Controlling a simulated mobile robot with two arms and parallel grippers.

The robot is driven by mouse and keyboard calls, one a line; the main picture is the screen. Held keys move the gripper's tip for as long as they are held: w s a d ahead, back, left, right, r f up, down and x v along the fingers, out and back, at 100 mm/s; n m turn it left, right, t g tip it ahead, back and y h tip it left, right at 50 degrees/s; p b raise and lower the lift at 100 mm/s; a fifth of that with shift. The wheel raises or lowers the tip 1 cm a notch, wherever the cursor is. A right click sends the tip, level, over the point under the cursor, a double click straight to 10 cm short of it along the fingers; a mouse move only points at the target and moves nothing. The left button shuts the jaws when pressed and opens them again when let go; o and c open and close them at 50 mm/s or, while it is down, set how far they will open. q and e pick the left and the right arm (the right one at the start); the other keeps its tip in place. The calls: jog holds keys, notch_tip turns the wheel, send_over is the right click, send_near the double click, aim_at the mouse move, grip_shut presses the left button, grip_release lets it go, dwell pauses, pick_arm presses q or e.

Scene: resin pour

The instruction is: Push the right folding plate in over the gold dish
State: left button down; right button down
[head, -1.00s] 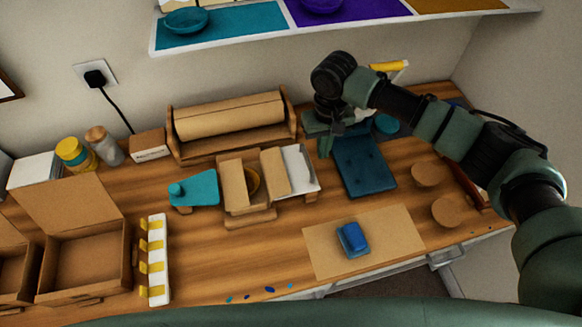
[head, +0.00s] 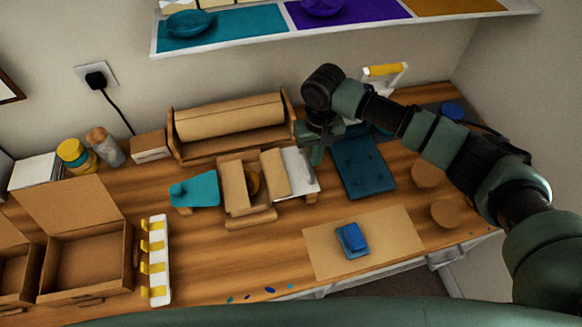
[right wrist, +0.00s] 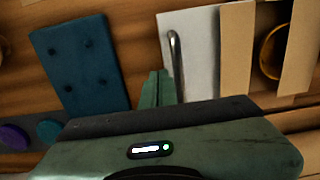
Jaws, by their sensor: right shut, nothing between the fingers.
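The gold dish (head: 254,182) lies between two upright tan flaps, partly hidden in the head view; it also shows in the right wrist view (right wrist: 271,52). The right folding plate (head: 303,172) is light grey, with a metal bar handle, and lies just right of the right flap (head: 274,172). It also shows in the right wrist view (right wrist: 200,45). It is not over the dish. My right gripper (head: 317,157) is shut and empty, at the plate's right edge. In the right wrist view its fingertips (right wrist: 157,88) are close beside the handle; contact is unclear. My left gripper is not in view.
A teal plate with a knob (head: 203,189) lies left of the flaps. A dark blue pad (head: 364,167) lies right of my gripper. A cardboard roll in a wooden holder (head: 230,118) stands behind. A blue block (head: 351,238) lies on a tan mat in front.

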jog(key=shift+s+a+p, duration=0.2)
jog(key=shift+a+p, duration=0.1)
jog(key=shift+a, duration=0.6)
jog(key=shift+s+a+p, duration=0.15)
jog(key=shift+a+p, duration=0.15)
jog(key=shift+a, duration=0.6)
jog(key=shift+s+a+p, duration=0.2)
jog(key=shift+a, duration=0.85)
jog(key=shift+s+a+p, duration=0.2)
jog(key=shift+a, duration=0.8)
jog(key=shift+d, duration=0.1)
jog(key=shift+w+d+r+p, duration=0.1)
jog(key=shift+w+d+p, duration=0.05)
jog(key=shift+d+p, duration=0.5)
jog(key=d, duration=0.2)
jog(key=w+d+p, duration=0.1)
jog(key=d, duration=0.1)
jog(key=shift+d+p, duration=0.2)
jog(key=shift+p, duration=0.1)
jog(key=d+r+p, duration=0.3)
jog(key=r+p, duration=0.6)
jog(key=shift+w+r, duration=0.25)
jog(key=shift+r, duration=0.15)
